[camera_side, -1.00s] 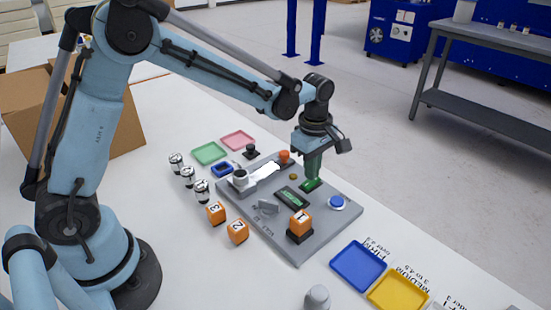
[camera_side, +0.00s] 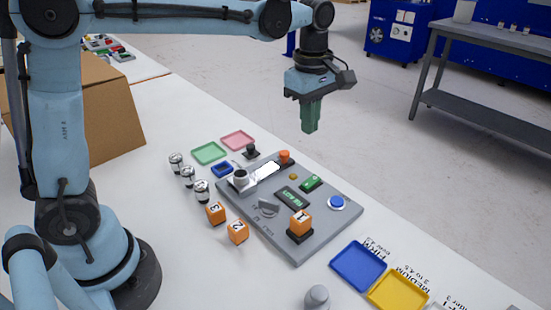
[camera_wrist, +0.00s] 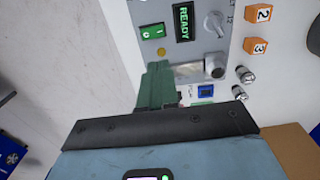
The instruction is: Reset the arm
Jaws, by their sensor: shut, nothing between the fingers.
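My gripper (camera_side: 310,130) is raised well above the far edge of the grey panel (camera_side: 262,225) and touches nothing. Its green fingers are shut with nothing between them. In the wrist view the gripper (camera_wrist: 158,68) points toward the panel (camera_wrist: 180,8). An orange cube marked 1 (camera_side: 300,222) sits on a black pad.
Orange cubes 3 (camera_side: 216,213) and 2 (camera_side: 238,231) and several silver cylinders (camera_side: 188,176) stand left of the panel. Blue (camera_side: 359,265) and yellow (camera_side: 398,291) trays lie front right; green (camera_side: 209,153) and pink (camera_side: 237,140) trays lie behind. A cardboard box (camera_side: 105,115) stands back left.

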